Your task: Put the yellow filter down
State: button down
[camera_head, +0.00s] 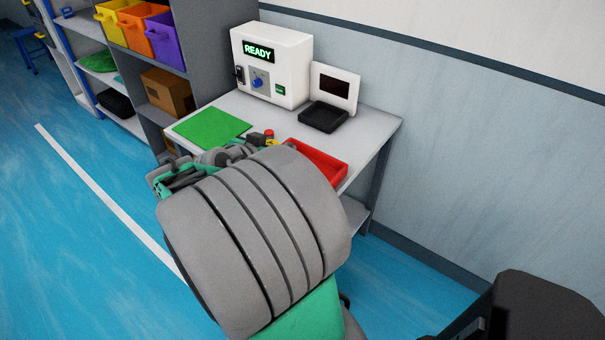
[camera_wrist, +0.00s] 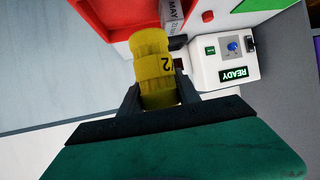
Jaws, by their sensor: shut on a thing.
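The yellow filter (camera_wrist: 153,62) is a short ribbed cylinder with a black mark like a "2". In the wrist view it sits between the two dark fingers of my gripper (camera_wrist: 158,88), which is shut on it. The far end of the filter is close to a red tray (camera_wrist: 105,14); I cannot tell whether they touch. In the head view only a small yellow bit of the filter (camera_head: 272,144) shows beside the red tray (camera_head: 322,162), above the white table. My arm hides most of the gripper there.
The white table (camera_head: 368,124) holds a green mat (camera_head: 212,127), a white machine reading "READY" (camera_head: 285,75), a black tray (camera_head: 324,117) and a white framed panel (camera_head: 346,84). A shelf with coloured bins (camera_head: 147,35) stands left. A wall runs behind the table.

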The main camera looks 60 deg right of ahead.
jog(key=s+d+f, duration=0.1)
jog(key=d+f, duration=0.2)
jog(key=d, duration=0.1)
jog(key=s+d+f+p, duration=0.1)
jog(key=s+d+f, duration=0.1)
jog(key=d+f, duration=0.1)
jog(key=s+d+f, duration=0.2)
jog(key=d+f, duration=0.1)
jog(key=d, duration=0.2)
jog(key=shift+s+d+f+p, duration=0.15)
jog(key=shift+s+f+p, duration=0.1)
jog(key=shift+p, duration=0.05)
notch_tip(320, 180, down, 3)
jog(key=shift+d+r, duration=0.1)
jog(key=shift+d, duration=0.05)
jog(key=shift+f, duration=0.3)
jog(key=shift+f, duration=0.1)
jog(key=shift+f, duration=0.15)
jog(key=c, duration=0.9)
grip_release()
jog(key=shift+o, duration=0.2)
